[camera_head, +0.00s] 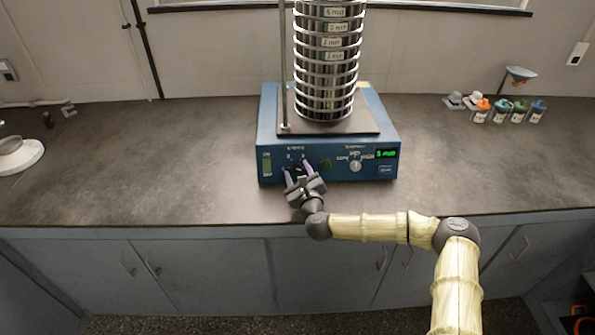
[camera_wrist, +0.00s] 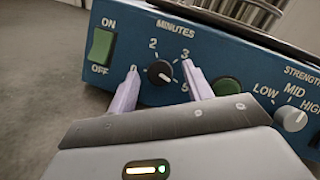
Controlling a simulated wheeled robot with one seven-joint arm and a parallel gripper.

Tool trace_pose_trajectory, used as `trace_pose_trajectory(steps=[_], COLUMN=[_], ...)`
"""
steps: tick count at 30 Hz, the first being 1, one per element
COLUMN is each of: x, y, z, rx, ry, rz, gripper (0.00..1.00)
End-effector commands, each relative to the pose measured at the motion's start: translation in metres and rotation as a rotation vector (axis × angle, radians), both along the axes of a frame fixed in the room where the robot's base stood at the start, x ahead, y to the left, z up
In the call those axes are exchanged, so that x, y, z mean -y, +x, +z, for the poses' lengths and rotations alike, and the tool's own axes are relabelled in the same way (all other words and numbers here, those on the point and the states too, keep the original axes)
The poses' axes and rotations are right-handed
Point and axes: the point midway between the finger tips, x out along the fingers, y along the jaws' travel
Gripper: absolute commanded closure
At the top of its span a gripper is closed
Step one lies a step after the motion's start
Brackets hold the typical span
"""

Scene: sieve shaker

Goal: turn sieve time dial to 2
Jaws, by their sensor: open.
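The black sieve time dial (camera_wrist: 160,73) sits on the blue front panel under the word MINUTES, with 0, 2, 3 and 5 around it. Its white mark appears to point to the lower right, towards the 5. In the head view the green display (camera_head: 387,153) seems to read 5 min. My gripper (camera_wrist: 160,68) is open, with one pale purple finger on each side of the dial. I cannot tell whether the fingers touch it. In the head view my gripper (camera_head: 297,168) is at the panel's left half and partly hides the dial.
The blue shaker (camera_head: 270,120) carries a tall sieve stack (camera_head: 325,60). A green ON/OFF switch (camera_wrist: 101,45) is left of the dial; a green button (camera_wrist: 228,88) and a strength knob (camera_wrist: 290,118) are right of it. Small jars (camera_head: 500,110) stand far right. The counter's left is mostly clear.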

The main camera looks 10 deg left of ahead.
Motion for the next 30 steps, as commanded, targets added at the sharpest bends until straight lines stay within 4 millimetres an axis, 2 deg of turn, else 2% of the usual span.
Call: trace_pose_trajectory(steps=[3,12,18,19,30], x=[-0.0034,-0.0040,-0.0039,-0.0039,-0.0039], y=[0.0062,0.0071,0.0071,0.0071,0.0071], z=[0.0001,-0.0002,-0.0001,-0.0001,0.0010], rx=[0.000,0.000,0.000,0.000,0.010], ry=[0.001,0.001,0.001,0.001,-0.033], rz=[0.000,0.000,0.000,0.000,0.014], gripper=[0.50,0.52,0.91,0.94,0.94])
